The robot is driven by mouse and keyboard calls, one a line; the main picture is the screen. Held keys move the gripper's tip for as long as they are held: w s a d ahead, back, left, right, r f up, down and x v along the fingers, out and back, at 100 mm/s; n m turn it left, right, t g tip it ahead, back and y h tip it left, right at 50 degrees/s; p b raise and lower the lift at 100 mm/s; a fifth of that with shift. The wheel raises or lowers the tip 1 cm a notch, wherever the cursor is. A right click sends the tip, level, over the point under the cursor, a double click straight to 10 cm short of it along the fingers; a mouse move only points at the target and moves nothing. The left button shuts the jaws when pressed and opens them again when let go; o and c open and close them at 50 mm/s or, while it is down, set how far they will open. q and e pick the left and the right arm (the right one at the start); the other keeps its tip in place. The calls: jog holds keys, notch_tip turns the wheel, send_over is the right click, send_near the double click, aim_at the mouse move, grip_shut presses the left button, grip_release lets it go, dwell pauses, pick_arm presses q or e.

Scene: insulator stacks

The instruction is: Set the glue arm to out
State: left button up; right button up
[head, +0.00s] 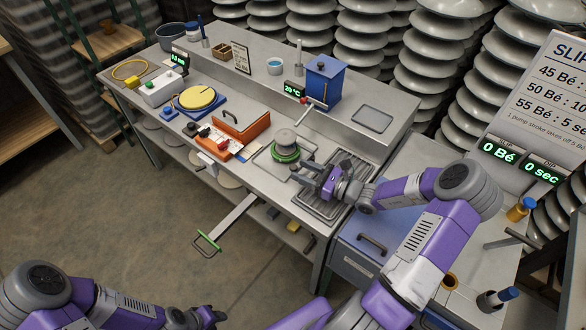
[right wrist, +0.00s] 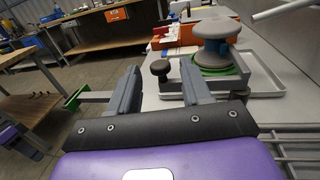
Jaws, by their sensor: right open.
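My right gripper (head: 312,180) is open at the front edge of the bench, beside a grey stacked part on a green ring (head: 285,150). In the right wrist view a dark round knob (right wrist: 160,69) shows between and beyond its open fingers; I cannot tell contact. The stacked part (right wrist: 215,45) is right of the knob. No label marks the glue arm. A long grey bar with a green handle (head: 207,243) sticks out from the bench front. My left gripper (head: 203,317) is low at the bottom edge, its jaws unclear.
An orange tray (head: 241,133), a yellow disc (head: 197,97) and a white box (head: 160,90) stand left on the bench. A slatted metal rack (head: 340,185) lies beneath my right arm. A blue cabinet (head: 358,262) is to the right. Stacked insulators line the back.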

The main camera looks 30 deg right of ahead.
aim_at(297, 169)
jog(key=shift+b+x, duration=0.35)
jog(key=shift+x, duration=1.5)
grip_shut()
